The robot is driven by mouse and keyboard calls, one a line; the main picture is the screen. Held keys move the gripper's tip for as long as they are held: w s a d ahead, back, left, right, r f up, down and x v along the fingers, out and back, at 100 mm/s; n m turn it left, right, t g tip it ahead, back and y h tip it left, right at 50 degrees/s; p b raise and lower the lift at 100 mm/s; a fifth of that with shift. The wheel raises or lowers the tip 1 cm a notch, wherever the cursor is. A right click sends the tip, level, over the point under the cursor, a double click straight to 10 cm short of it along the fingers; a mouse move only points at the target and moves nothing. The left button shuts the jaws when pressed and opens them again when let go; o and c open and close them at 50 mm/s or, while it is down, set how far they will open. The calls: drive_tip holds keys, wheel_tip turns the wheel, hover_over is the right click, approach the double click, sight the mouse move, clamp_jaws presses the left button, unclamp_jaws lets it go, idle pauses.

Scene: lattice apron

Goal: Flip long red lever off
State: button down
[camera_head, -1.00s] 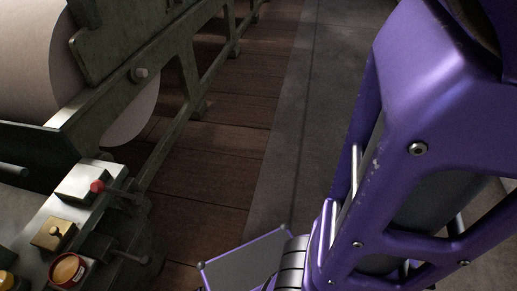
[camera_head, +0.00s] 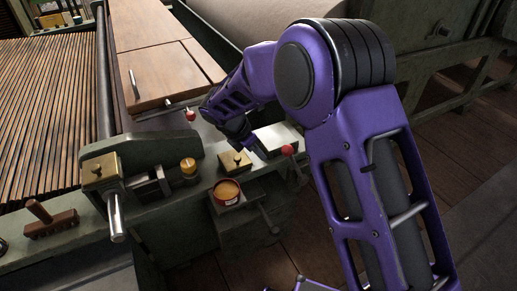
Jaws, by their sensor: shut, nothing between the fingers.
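Two red knobs show on the machine. One red knob (camera_head: 191,115) stands near the wooden boards, left of my arm's end, close to a dark rod. Another red knob (camera_head: 287,150) sits at the front right corner of a pale metal box. I cannot tell for certain which knob belongs to the long lever. My gripper (camera_head: 257,152) points down beside the left side of the pale box, between the two knobs. It is shut and empty, and its fingertips are small and dark here. I cannot tell whether it touches anything.
A brass block (camera_head: 235,161), a yellow-topped knob (camera_head: 188,167) and a round red tin (camera_head: 227,192) stand close by on the machine's ledge. A wooden brush (camera_head: 48,218) lies at the left. A bare metal lever (camera_head: 268,218) sticks out below the ledge. Floor is clear at lower right.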

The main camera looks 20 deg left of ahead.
drive_tip(key=w+d+f, duration=0.3)
drive_tip(key=w+f, duration=0.1)
drive_tip(key=w, duration=0.1)
drive_tip(key=shift+w+d+b, duration=0.3)
drive_tip(key=shift+b, duration=0.1)
drive_tip(key=shift+r, duration=0.1)
